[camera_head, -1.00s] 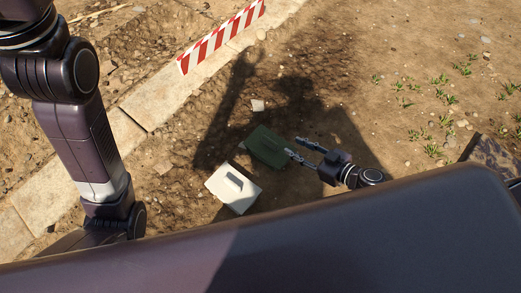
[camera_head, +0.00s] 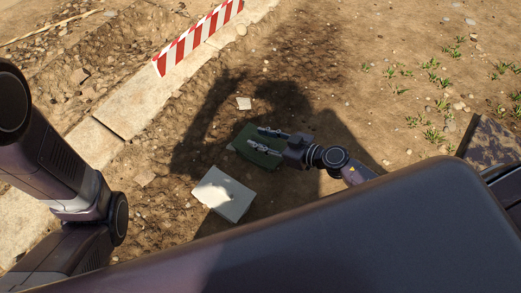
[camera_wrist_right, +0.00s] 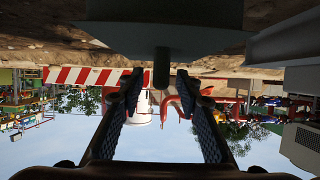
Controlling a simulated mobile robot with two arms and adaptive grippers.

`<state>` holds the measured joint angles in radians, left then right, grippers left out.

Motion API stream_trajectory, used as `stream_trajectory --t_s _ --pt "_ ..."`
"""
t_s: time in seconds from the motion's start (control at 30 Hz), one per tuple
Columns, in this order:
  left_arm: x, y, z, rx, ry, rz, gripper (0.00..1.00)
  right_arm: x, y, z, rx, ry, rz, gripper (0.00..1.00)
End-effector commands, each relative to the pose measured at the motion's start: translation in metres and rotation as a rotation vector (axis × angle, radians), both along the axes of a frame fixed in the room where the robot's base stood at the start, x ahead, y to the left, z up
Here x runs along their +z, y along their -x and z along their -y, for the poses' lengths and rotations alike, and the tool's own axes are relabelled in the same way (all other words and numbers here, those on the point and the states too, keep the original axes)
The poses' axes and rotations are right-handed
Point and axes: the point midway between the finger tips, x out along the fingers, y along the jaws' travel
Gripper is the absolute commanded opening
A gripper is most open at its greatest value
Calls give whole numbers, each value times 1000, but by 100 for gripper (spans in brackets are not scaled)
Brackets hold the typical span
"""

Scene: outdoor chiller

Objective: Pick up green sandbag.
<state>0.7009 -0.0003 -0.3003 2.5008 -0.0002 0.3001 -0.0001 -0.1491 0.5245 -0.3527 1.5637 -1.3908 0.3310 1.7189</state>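The green sandbag (camera_head: 243,137) is a dark green block on the dirt in the head view, partly covered by my right gripper (camera_head: 256,137). The gripper's two fingers are parted and reach over the sandbag from the right. In the right wrist view, which is upside down, a dark block (camera_wrist_right: 160,38) with a handle (camera_wrist_right: 162,68) seen end-on appears to be this sandbag. The handle lies in line with the gap between the open fingertips (camera_wrist_right: 157,82), with visible space on both sides. My left arm shows at the left, but its gripper is out of view.
A white block (camera_head: 224,194) lies just below left of the green sandbag. A red-and-white striped barrier (camera_head: 198,39) stands on the stone kerb (camera_head: 125,110). Open dirt lies to the right.

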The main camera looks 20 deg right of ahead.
Motion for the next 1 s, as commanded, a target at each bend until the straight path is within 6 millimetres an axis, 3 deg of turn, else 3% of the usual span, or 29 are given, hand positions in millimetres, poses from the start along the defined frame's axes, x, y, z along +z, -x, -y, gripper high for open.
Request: stream_trajectory --t_s 0.23,0.53,1.0 --pt "0 0 0 0 -1 1 39 0 -1 -1 -1 -1 -2 32" --pt "0 0 0 0 -1 0 39 -1 -1 -1 0 0 -1 0" --pt "0 0 0 0 -1 0 39 4 -4 -1 -2 -4 6 0"
